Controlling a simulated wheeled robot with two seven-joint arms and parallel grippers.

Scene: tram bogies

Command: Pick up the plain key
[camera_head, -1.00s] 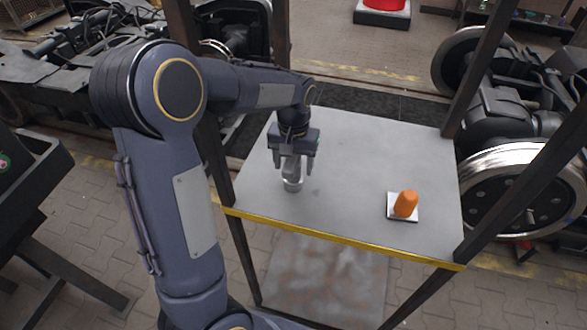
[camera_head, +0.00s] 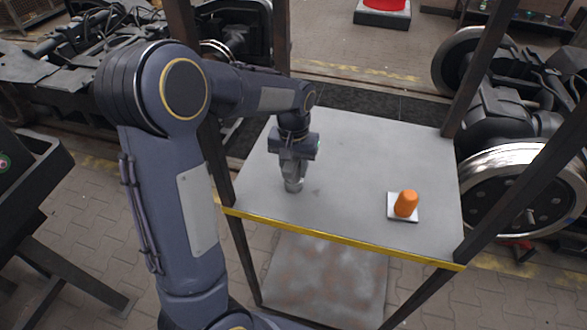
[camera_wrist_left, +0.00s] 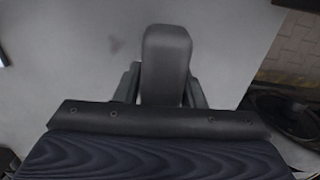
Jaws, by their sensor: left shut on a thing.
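The plain key is a grey, rounded piece (camera_head: 293,184) standing near the left front of the grey table top. It also shows in the left wrist view as a grey rounded block (camera_wrist_left: 166,55). My left gripper (camera_head: 294,170) points down over it and is shut on it, with a finger on each side. The key's upper part is mostly hidden by the fingers in the head view. Its lower end appears to be at the table top; I cannot tell whether it touches. My right gripper is not in view.
An orange piece (camera_head: 406,203) stands on a white square plate (camera_head: 394,214) at the table's right front. Dark posts (camera_head: 483,75) rise at the table's corners. The table's front edge (camera_head: 340,238) is yellow. The middle and back of the table are clear.

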